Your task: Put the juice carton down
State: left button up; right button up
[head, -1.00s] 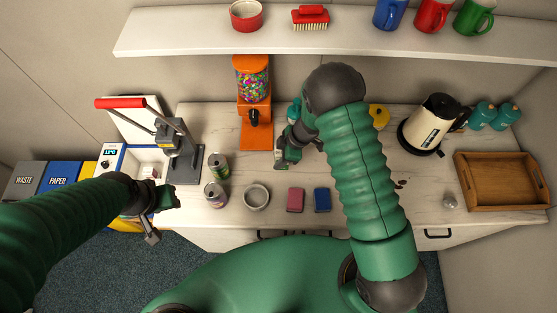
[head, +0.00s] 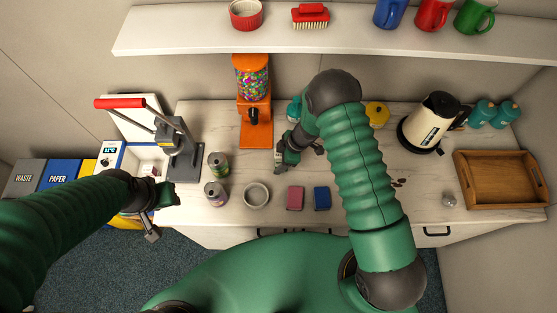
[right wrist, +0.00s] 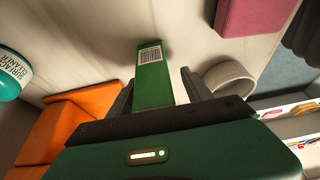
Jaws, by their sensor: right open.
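The juice carton (right wrist: 152,78) is a green box with a barcode on its pale end, seen in the right wrist view. It stands between the two spread fingers of my right gripper (right wrist: 157,92), over the pale countertop. In the head view my right gripper (head: 283,160) is low over the middle of the counter, and its arm hides most of the carton. The fingers are open around the carton; I cannot tell whether they touch it. My left gripper (head: 158,212) is near the counter's front left edge, with its fingers unclear.
The orange gumball machine (head: 252,95) stands left of my right gripper, and a teal surface cleaner bottle (right wrist: 10,75) is close behind. A grey bowl (head: 257,195), pink block (head: 295,198) and blue block (head: 322,199) lie in front.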

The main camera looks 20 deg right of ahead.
jog(key=v, duration=1.1)
jog(key=shift+d+r+b, duration=0.2)
jog(key=shift+r+b, duration=0.1)
jog(key=shift+b, duration=0.1)
jog(key=shift+r, duration=0.1)
